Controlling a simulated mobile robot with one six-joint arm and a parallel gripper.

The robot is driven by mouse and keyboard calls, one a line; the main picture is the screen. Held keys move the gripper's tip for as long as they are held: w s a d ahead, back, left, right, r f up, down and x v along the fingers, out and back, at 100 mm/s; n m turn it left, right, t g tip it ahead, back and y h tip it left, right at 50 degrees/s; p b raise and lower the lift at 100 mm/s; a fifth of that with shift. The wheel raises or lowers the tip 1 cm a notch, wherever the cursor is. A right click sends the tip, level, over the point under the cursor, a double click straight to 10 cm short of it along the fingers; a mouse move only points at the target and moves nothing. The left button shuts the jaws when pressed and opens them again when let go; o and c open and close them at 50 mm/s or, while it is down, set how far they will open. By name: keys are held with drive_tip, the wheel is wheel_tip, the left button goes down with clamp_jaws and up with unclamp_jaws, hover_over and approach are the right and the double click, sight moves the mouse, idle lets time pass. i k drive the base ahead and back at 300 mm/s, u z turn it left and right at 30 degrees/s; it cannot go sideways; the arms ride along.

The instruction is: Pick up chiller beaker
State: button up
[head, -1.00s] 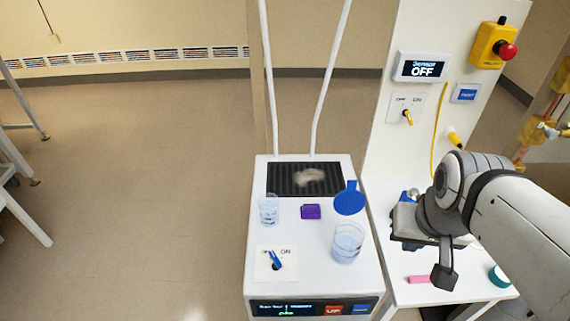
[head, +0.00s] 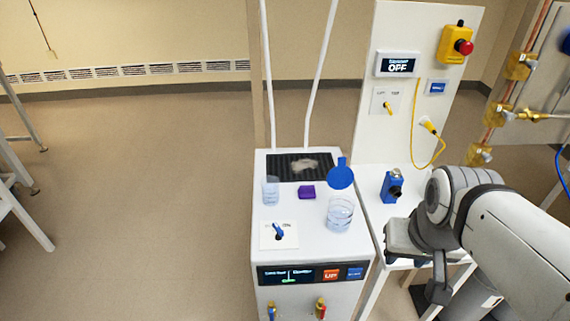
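Two clear beakers stand upright on top of a white machine with a front display (head: 262,245); no label shows which is the chiller beaker. The larger beaker (head: 339,215) is at the right, in front of a round blue paddle-shaped piece (head: 341,174). The smaller beaker (head: 270,191) is at the left, near the black grille. Both stand free of my gripper. My gripper (head: 420,262) is right of the machine, over the side table, apart from both beakers. My arm's angle hides its finger gap, and I see nothing held.
A purple block (head: 307,192) lies between the beakers. A knob switch (head: 279,232) is at the front left. Two white poles (head: 268,80) rise behind the machine. A blue device (head: 392,186) stands on the side table (head: 370,188) below a white panel (head: 410,110).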

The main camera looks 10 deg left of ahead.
sight(270, 184)
drive_tip(key=z, duration=0.75)
drive_tip(key=k, duration=1.5)
drive_tip(key=u, duration=1.55)
drive_tip(key=i, duration=1.65)
drive_tip(key=u, duration=0.05)
